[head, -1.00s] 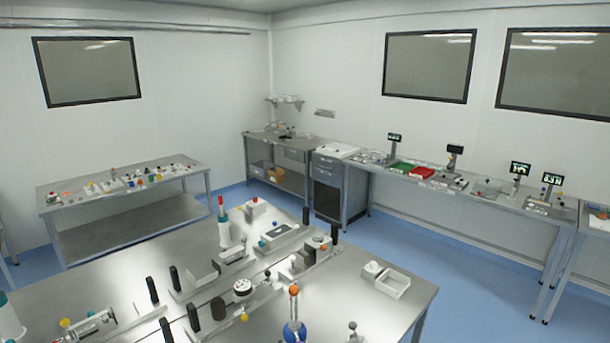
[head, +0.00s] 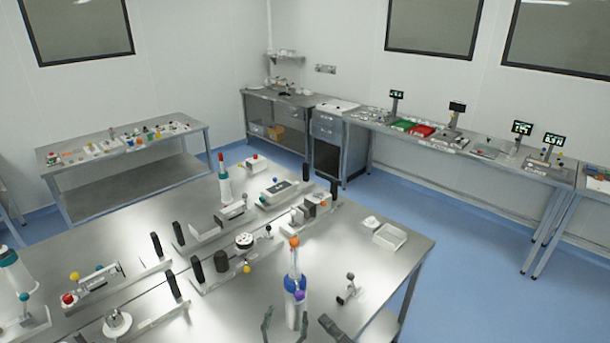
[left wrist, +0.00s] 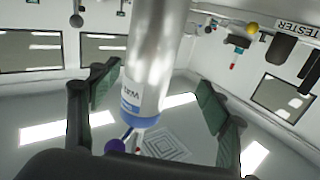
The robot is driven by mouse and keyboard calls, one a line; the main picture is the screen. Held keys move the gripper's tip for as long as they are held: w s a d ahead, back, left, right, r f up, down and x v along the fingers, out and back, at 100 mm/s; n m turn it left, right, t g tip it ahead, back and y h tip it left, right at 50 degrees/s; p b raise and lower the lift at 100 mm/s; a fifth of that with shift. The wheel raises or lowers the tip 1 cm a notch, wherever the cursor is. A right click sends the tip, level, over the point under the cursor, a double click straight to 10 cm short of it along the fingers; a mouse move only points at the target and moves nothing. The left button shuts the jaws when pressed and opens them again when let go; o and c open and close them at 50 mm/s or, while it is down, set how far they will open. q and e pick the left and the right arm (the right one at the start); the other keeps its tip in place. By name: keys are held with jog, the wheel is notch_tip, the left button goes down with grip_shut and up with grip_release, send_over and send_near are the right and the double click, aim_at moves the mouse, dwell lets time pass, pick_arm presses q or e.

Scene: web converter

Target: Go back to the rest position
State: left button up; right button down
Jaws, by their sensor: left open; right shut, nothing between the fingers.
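My left gripper (head: 296,320) shows at the bottom edge of the head view, its two dark fingers spread on either side of a white bottle-like device (head: 303,315). The device stands upright on the near table, with a blue upper part, a purple knob and an orange ball on top. In the left wrist view the open left gripper (left wrist: 158,90) has the device's white body (left wrist: 155,45) between its fingers. Gaps show on both sides, so the fingers look apart from it. The rest of my left arm is out of the head view. My right gripper is in neither view.
The near steel table (head: 370,290) carries several fixtures with black posts left of the device. A small lever stand (head: 348,288) is close on its right, and a white tray (head: 390,237) lies beyond. A side bench (head: 130,175) and wall benches stand behind, with open blue floor (head: 465,260) at right.

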pick_arm(q)
jog(key=shift+s+d+f, duration=0.2)
jog(key=shift+d, duration=0.35)
jog(key=shift+s+d+f, duration=0.15)
jog(key=shift+s+d, duration=0.05)
jog(key=shift+d, duration=0.3)
jog(key=w, duration=0.8)
jog(key=shift+d+f, duration=0.15)
jog(key=shift+d, duration=0.25)
